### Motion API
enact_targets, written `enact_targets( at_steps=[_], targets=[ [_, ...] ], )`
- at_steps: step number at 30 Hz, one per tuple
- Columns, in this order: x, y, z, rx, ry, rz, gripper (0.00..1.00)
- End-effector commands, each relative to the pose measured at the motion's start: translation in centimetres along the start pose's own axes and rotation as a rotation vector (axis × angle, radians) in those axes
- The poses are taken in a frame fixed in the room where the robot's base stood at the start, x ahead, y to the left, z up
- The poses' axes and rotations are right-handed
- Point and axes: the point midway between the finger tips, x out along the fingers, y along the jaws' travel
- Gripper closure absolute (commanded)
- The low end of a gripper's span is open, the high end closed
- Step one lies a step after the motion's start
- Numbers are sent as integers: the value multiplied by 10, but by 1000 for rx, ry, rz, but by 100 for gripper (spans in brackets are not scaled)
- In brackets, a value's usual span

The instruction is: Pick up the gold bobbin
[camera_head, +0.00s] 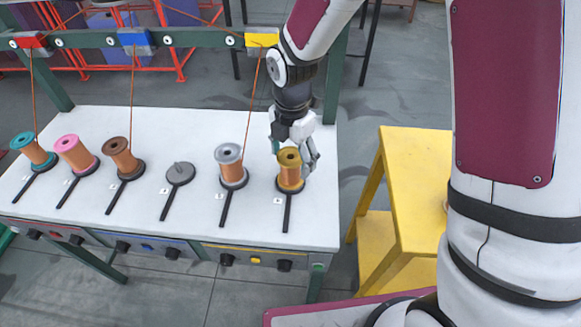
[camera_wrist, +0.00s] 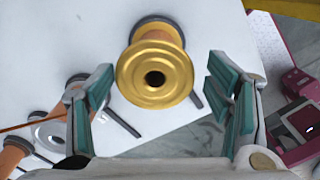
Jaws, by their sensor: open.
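The gold bobbin (camera_head: 290,170), wound with copper wire, stands upright on a dark round holder at the right end of the white table. In the wrist view its gold top flange (camera_wrist: 155,78) with a dark centre hole faces the camera. My gripper (camera_head: 294,148) is open around or just above the bobbin's top in the head view. In the wrist view my gripper's green-padded fingers (camera_wrist: 160,95) are apart, one on each side of the bobbin. No contact between fingers and bobbin shows.
A silver bobbin (camera_head: 230,165) stands just left of the gold one. An empty holder (camera_head: 180,173), then brown (camera_head: 122,158), pink (camera_head: 76,154) and teal (camera_head: 33,150) bobbins follow leftward. A green overhead beam (camera_head: 190,40) carries wires. A yellow step stand (camera_head: 415,180) is at right.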

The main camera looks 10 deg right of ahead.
Motion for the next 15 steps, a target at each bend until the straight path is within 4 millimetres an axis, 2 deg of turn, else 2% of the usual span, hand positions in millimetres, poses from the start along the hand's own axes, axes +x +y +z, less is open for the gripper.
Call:
enact_targets(
  at_steps=[6, 10, 15],
  targets=[
    [32, 4, 1, -1, 1, -3, 28],
    [40, 4, 1, -1, 0, -2, 28],
    [40, 4, 1, 0, 0, -1, 28]
  ],
)
